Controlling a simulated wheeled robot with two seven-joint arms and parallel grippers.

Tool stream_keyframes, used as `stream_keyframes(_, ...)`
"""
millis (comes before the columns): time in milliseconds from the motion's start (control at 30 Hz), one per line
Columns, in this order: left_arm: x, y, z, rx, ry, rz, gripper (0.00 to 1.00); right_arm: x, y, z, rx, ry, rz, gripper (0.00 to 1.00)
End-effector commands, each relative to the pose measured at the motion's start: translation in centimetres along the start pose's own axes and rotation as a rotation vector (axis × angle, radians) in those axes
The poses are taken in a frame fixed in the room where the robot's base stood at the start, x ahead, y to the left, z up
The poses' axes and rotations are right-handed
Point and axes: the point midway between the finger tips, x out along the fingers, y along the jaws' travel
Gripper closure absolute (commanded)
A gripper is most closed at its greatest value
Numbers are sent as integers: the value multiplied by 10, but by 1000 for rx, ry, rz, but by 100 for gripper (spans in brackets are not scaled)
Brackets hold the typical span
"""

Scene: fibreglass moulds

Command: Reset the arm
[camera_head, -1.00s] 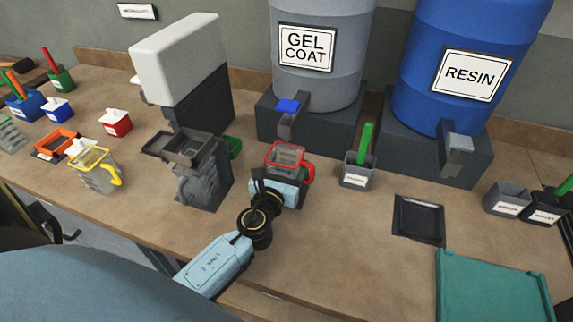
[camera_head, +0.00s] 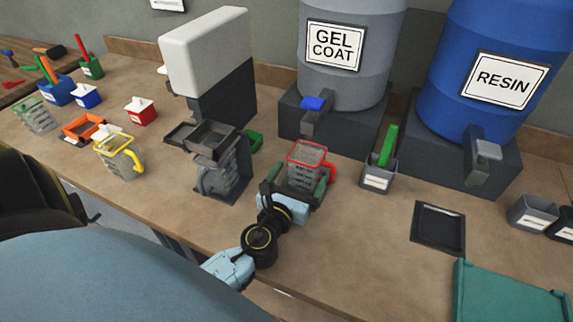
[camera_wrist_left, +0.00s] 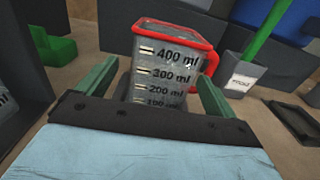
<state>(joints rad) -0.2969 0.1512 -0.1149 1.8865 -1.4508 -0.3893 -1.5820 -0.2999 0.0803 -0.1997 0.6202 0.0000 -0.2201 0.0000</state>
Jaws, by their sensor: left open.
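My left gripper (camera_head: 297,193) is open, low over the counter. Its fingers are spread on either side of a clear measuring cup with a red rim and red handle (camera_head: 306,170). In the left wrist view the cup (camera_wrist_left: 165,72) stands upright beyond the gripper (camera_wrist_left: 152,90), with gaps between it and the fingers. Its scale reads up to 400 ml. The lower part of the cup is hidden by the gripper body. My right gripper is not in view.
A grey dispenser stand (camera_head: 222,180) is left of the cup. A grey container with a green tool (camera_head: 379,173) is close on the right. The GEL COAT drum (camera_head: 345,75) and RESIN drum (camera_head: 500,110) stand behind. A black tray (camera_head: 439,227) and teal board (camera_head: 510,295) lie right.

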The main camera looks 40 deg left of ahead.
Motion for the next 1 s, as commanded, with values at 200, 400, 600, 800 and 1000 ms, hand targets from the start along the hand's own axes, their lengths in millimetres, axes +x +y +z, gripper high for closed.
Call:
stream_keyframes(200,-47,0,-2,0,2,0,7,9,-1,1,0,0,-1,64)
stream_keyframes(400,-73,0,-2,0,1,1,7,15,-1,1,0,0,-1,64)
stream_keyframes(600,-82,0,0,-1,-1,1,7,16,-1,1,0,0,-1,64)
stream_keyframes(800,-82,0,3,0,-1,1,7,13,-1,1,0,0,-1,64)
stream_keyframes(1000,-81,0,37,0,-1,1,7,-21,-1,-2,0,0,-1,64)
